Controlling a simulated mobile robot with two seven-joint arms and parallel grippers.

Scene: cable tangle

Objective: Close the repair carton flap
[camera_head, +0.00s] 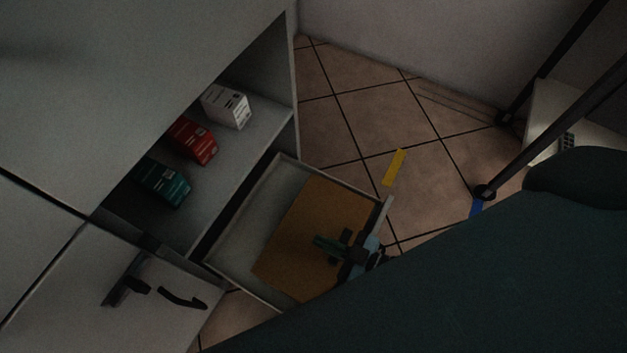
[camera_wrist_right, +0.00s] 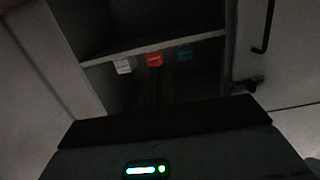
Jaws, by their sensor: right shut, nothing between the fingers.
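No carton with a distinct flap can be made out in either view. A flat brown panel (camera_head: 300,235) lies inside a pale, open-topped drawer or tray (camera_head: 245,228) that sticks out from a cabinet in the head view. I cannot tell whether this is part of the repair carton. My right gripper (camera_head: 328,243) is over the brown panel, near the drawer's right side. It is shut and empty; whether it touches the panel is unclear. My left gripper is not recognisable in these frames.
White (camera_head: 227,107), red (camera_head: 192,140) and teal (camera_head: 162,182) boxes stand on the cabinet shelf (camera_head: 250,135). A pale door (camera_head: 60,300) with a dark handle (camera_head: 182,298) is at lower left. Tiled floor (camera_head: 350,100) lies clear behind the drawer, with a yellow strip (camera_head: 394,167).

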